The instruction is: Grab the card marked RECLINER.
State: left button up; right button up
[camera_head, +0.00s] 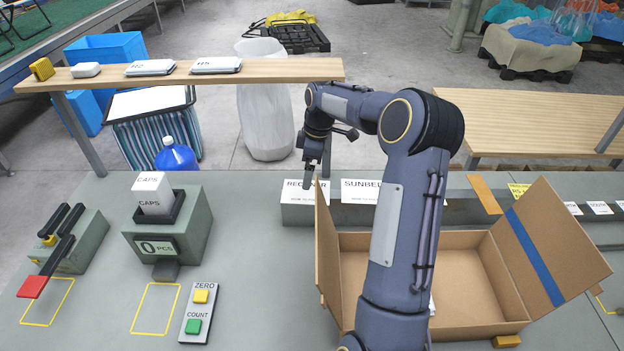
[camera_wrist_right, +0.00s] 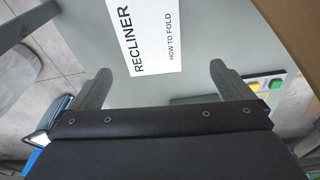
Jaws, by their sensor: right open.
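My left gripper is in neither view.
An open cardboard box (camera_head: 470,275) stands right of the cards, its left flap close to the right gripper. A wooden shelf (camera_head: 290,70) spans behind. The counting scale (camera_head: 170,230) and button panel (camera_head: 198,312) stand left.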

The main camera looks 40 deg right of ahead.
aim_at(312, 191)
jog(key=shift+w+d+f, duration=0.25)
jog(key=shift+d+f, duration=0.15)
jog(key=shift+f, duration=0.1)
jog(key=shift+w+d+f, duration=0.2)
jog(key=shift+d+f, duration=0.2)
jog(key=shift+f, duration=0.05)
notch_tip(312, 191, down, 2)
jog(key=shift+w+a+b, duration=0.1)
jog(key=shift+b, duration=0.9)
jog(key=f+b, duration=0.2)
jog(key=f, duration=0.1)
jog(key=a+f+b, duration=0.1)
jog(key=f, duration=0.1)
jog(key=shift+w+f+b, duration=0.1)
jog(key=shift+w+b, duration=0.3)
jog(key=c, duration=0.7)
